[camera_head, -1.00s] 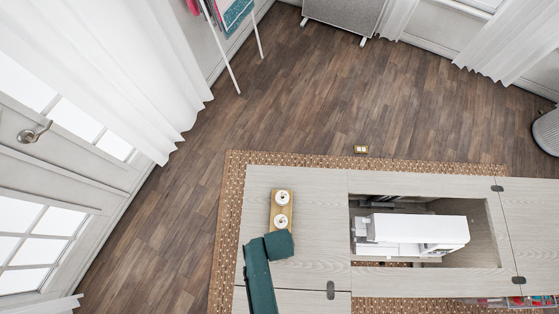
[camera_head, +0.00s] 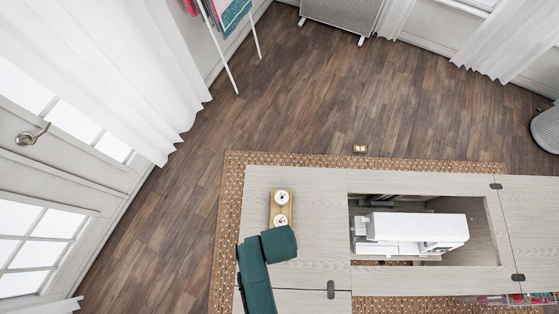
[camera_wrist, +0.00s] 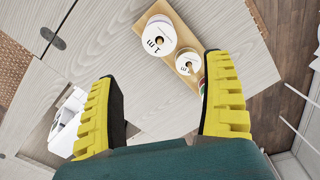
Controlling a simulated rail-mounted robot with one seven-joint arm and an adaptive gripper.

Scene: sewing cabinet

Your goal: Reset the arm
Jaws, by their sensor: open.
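My arm with its dark green covering reaches over the left part of the cabinet top (camera_head: 320,185) in the head view. There the gripper's fingers are hidden under the arm. In the wrist view my gripper (camera_wrist: 165,95) shows two yellow ridged fingers spread wide, with nothing between them but the cabinet top below. In the head view the spools (camera_head: 281,197) sit just above the arm's end.
A white sewing machine (camera_head: 415,228) lies in the cabinet's rectangular opening, right of my arm. A small yellow-framed object (camera_head: 360,149) lies by the rug's (camera_head: 300,158) far edge. The cabinet top between spools and opening is clear.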

